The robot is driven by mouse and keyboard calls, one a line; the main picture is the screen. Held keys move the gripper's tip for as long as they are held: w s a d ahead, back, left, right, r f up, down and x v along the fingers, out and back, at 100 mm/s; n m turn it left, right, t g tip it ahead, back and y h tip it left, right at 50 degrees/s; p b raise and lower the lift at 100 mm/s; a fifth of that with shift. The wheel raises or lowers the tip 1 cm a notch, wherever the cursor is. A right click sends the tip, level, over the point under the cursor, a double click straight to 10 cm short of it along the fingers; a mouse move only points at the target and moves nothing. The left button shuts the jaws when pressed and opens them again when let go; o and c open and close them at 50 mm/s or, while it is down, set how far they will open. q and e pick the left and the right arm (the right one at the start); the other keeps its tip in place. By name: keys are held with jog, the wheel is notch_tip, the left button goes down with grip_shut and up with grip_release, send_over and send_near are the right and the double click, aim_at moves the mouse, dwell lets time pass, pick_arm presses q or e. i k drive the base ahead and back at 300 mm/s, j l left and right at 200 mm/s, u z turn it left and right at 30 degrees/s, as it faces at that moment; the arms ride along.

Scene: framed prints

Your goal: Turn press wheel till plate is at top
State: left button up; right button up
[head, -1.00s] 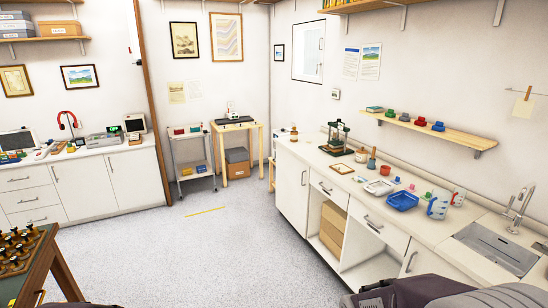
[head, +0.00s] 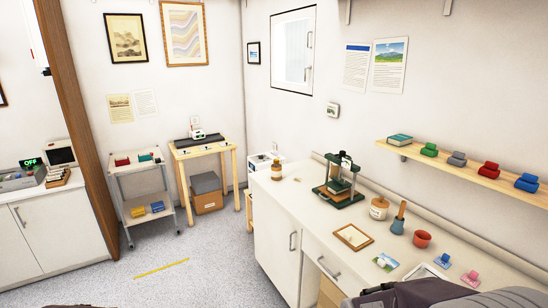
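The press (head: 340,181) is a dark green frame on a flat base, standing on the white counter toward its far end. A dark top part sits above its uprights, and a pale block shows between them. The wheel and the plate are too small to tell apart clearly, so I cannot tell the plate's height. Neither gripper shows. Part of my arm shows at the bottom right edge, well short of the press.
A wall shelf (head: 480,181) hangs above. Floor left of the counter is clear.

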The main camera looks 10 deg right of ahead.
aim_at(341, 153)
jog(key=i+u, duration=0.2)
jog(key=i, duration=1.45)
